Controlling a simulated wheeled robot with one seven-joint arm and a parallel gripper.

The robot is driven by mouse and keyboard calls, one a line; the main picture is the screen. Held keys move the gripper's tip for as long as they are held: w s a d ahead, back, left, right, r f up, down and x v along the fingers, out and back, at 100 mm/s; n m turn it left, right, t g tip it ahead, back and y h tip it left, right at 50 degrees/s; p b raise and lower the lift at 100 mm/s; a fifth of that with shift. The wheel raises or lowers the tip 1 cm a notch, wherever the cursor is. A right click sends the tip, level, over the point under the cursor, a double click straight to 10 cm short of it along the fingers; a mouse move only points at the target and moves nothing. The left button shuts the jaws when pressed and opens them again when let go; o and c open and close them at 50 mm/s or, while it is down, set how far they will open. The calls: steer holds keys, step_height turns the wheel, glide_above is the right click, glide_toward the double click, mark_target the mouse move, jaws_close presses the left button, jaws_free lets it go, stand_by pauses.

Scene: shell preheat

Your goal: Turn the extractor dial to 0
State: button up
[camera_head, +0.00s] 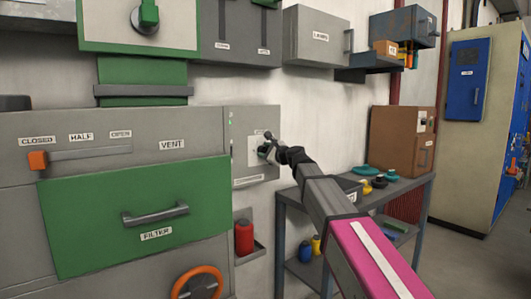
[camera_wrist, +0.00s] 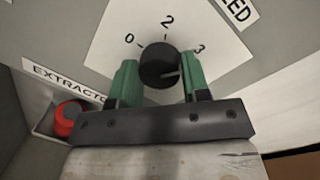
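The extractor dial (camera_wrist: 159,64) is a round black knob on a white plate marked 0, 2 and 3 in the wrist view. A pale mark shows on its lower right side, toward the 3 side; its exact setting is hard to read. My gripper (camera_wrist: 160,80) has one green finger at each side of the knob, and both appear to touch it. In the head view my gripper (camera_head: 267,151) is at the dial's grey panel (camera_head: 240,122) and mostly covers the dial.
Left of the panel are a green filter drawer (camera_head: 90,218) and an orange-tipped vent lever (camera_head: 85,154). A red cylinder (camera_head: 244,237) sits in a holder below the panel. A grey shelf table (camera_head: 415,190) with small items stands on the right, close to my arm.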

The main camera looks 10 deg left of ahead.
steer(key=shift+n, duration=0.3)
steer(key=n, duration=0.5)
steer(key=shift+s+h, duration=0.1)
steer(key=shift+h, duration=0.2)
steer(key=n, duration=0.6)
steer(key=shift+h, duration=0.4)
steer(key=n, duration=0.5)
steer(key=shift+f+n+t+h, duration=0.1)
steer(key=shift+n+t+h, duration=0.2)
steer(key=shift+n+h, duration=0.1)
steer(key=n, duration=0.4)
steer(key=shift+s+n+t, duration=0.1)
steer(key=shift+n+t, duration=0.2)
steer(key=shift+n, duration=0.1)
steer(key=o, duration=0.9)
